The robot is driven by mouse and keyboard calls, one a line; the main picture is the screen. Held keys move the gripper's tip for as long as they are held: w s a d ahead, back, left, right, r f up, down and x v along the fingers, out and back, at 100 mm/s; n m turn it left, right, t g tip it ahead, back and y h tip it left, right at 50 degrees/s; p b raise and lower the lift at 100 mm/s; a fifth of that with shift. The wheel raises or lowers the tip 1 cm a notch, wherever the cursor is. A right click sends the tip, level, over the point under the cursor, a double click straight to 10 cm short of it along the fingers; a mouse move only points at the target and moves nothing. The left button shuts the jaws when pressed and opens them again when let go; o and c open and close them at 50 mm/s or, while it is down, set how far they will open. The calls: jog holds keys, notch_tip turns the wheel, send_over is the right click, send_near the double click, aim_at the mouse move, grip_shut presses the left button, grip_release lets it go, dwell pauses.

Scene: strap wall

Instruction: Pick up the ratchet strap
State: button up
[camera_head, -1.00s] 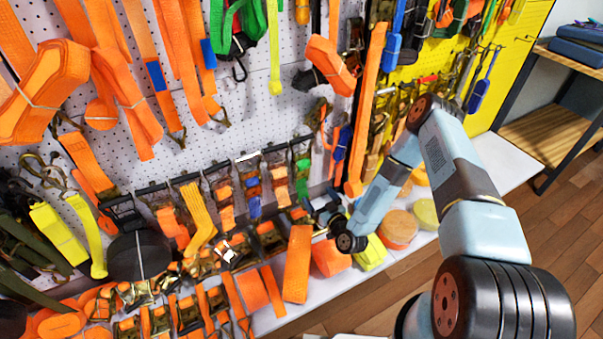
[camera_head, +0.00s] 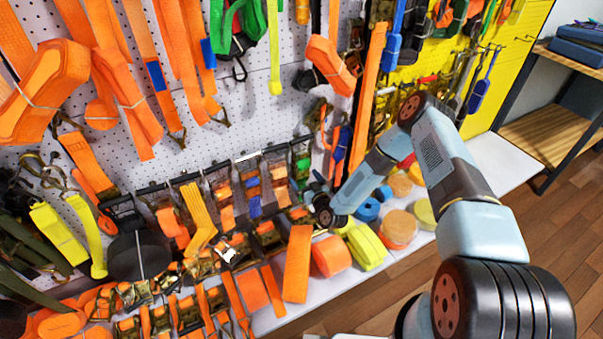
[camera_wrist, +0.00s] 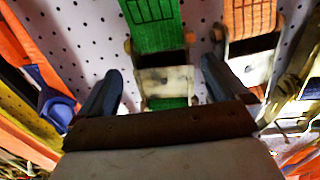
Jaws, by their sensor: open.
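A green ratchet strap (camera_wrist: 154,28) with a metal buckle (camera_wrist: 165,80) hangs against the white pegboard in the wrist view. My gripper (camera_wrist: 163,68) is open, with one finger to the left of the buckle and one to the right. I cannot tell how far in front of the fingertips the strap is. In the head view my gripper (camera_head: 314,183) is at the right end of a row of hanging ratchet straps, just below a green strap (camera_head: 302,164). Its fingers are small and partly lost against the straps there.
An orange strap with a buckle (camera_wrist: 249,15) hangs close to the right finger in the wrist view. A blue-and-orange strap (camera_wrist: 52,105) is at the left. In the head view, strap rolls (camera_head: 399,227) cover the white shelf below my gripper.

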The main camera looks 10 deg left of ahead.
jog(key=shift+x, duration=1.35)
jog(key=c, duration=1.8)
jog(key=shift+r, duration=0.2)
